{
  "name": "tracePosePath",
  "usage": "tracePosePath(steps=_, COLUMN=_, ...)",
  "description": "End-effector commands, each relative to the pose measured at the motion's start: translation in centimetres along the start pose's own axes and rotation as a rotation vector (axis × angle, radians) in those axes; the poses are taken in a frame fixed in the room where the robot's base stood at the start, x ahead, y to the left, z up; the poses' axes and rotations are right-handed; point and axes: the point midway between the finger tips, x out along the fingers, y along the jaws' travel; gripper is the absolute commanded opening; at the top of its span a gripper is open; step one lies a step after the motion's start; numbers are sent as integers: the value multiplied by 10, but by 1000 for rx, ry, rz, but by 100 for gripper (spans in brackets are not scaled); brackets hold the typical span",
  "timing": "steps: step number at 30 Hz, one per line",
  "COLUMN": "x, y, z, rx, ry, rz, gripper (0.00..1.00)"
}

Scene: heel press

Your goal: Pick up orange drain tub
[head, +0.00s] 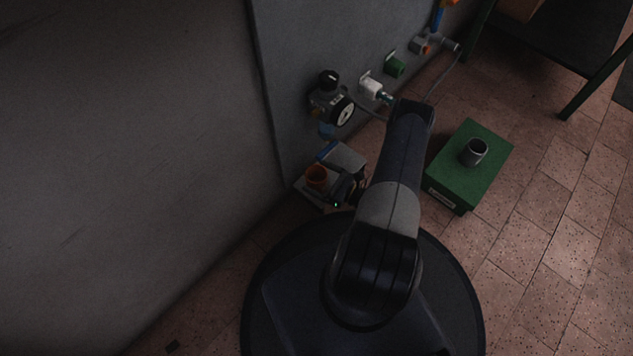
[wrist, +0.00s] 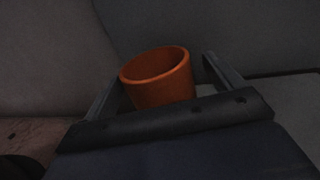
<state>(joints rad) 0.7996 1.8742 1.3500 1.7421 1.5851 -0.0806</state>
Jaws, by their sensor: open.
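The orange drain tub (head: 316,176) stands upright on a small pale shelf by the wall in the head view. In the wrist view the tub (wrist: 160,80) sits between the two open fingers of my gripper (wrist: 160,82), with its rim up and its mouth showing empty. A gap shows between the tub and the right finger; on the left I cannot tell whether the finger touches. The gripper body hides the tub's lower part. In the head view my gripper (head: 335,190) is just right of the tub, partly hidden by my arm.
A regulator with a round gauge (head: 342,110) is on the wall above the tub, with a white fitting (head: 371,88) and a green fitting (head: 394,66) further right.

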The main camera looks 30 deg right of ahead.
Motion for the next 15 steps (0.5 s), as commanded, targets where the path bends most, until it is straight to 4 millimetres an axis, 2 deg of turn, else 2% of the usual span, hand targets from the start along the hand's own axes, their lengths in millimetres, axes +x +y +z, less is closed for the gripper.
tracePosePath(steps=6, x=25, y=2, z=-1, rx=-1, ry=0, rz=2, gripper=89)
tracePosePath(steps=15, x=29, y=1, z=0, rx=-1, ry=0, rz=-1, gripper=89)
